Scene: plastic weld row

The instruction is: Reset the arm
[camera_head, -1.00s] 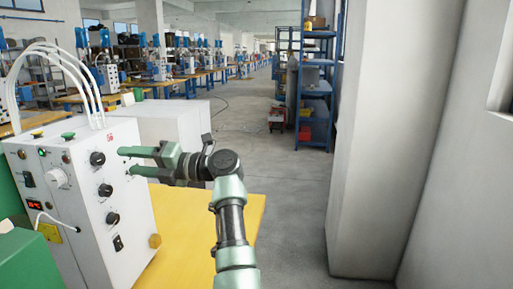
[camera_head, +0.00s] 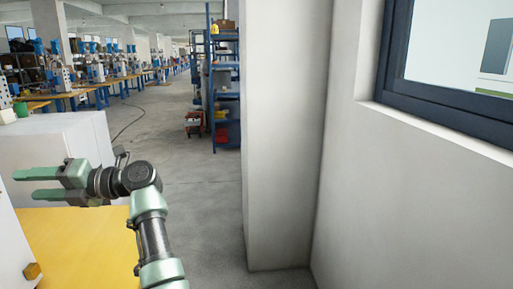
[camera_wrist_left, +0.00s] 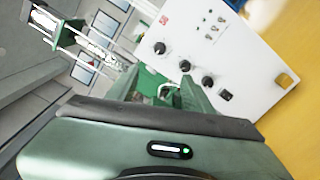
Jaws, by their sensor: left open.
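My left gripper (camera_head: 42,184) is at the left of the head view. Its two green fingers are apart and point left, with nothing between them. It is above the yellow table (camera_head: 85,245), near the white control box (camera_head: 12,250), which is mostly cut off by the left edge. In the left wrist view, the box's white panel (camera_wrist_left: 235,75) shows black knobs, and the gripper's green body fills the bottom. My right gripper is in neither view.
A white cabinet (camera_head: 60,150) stands behind the gripper. A wall pillar (camera_head: 285,130) and a wall with a window (camera_head: 455,50) fill the right side. The grey floor (camera_head: 195,200) between table and pillar is clear. Blue shelving (camera_head: 226,80) stands farther back.

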